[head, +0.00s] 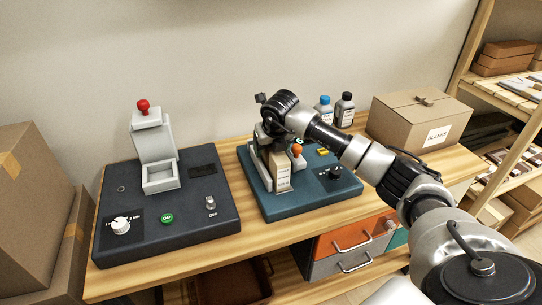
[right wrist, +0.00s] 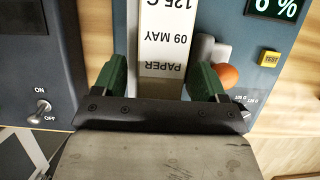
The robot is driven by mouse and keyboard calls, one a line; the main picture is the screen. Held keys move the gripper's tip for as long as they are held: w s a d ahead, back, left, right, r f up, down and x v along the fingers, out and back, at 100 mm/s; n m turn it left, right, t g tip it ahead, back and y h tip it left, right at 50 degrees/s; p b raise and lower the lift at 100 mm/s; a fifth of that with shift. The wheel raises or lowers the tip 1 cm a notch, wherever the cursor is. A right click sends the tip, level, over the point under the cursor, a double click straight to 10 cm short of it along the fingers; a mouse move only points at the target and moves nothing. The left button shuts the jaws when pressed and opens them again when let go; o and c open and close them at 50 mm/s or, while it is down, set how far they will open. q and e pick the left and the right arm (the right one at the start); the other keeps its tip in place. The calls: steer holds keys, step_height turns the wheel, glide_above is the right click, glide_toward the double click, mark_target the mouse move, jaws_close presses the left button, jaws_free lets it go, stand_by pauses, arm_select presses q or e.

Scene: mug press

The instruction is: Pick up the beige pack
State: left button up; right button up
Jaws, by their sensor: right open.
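In the right wrist view the pack (right wrist: 166,42) shows a white label reading "PAPER 09 MAY 125 C". My right gripper (right wrist: 160,72) is open, with one green finger on each side of the pack's near end. I cannot tell if either finger touches it. In the head view my right gripper (head: 272,132) is above and behind the pack, partly hidden by its own wrist. My left gripper is not in view.
An orange knob (right wrist: 226,75) sits close beside the right-hand finger. A dark press (head: 165,225) with a red knob stands to the left. Two bottles (head: 334,110) and a cardboard box (head: 420,117) stand behind and right. Drawers (head: 350,244) are under the bench.

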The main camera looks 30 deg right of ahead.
steer(key=shift+r, duration=0.1)
steer(key=c, duration=1.3)
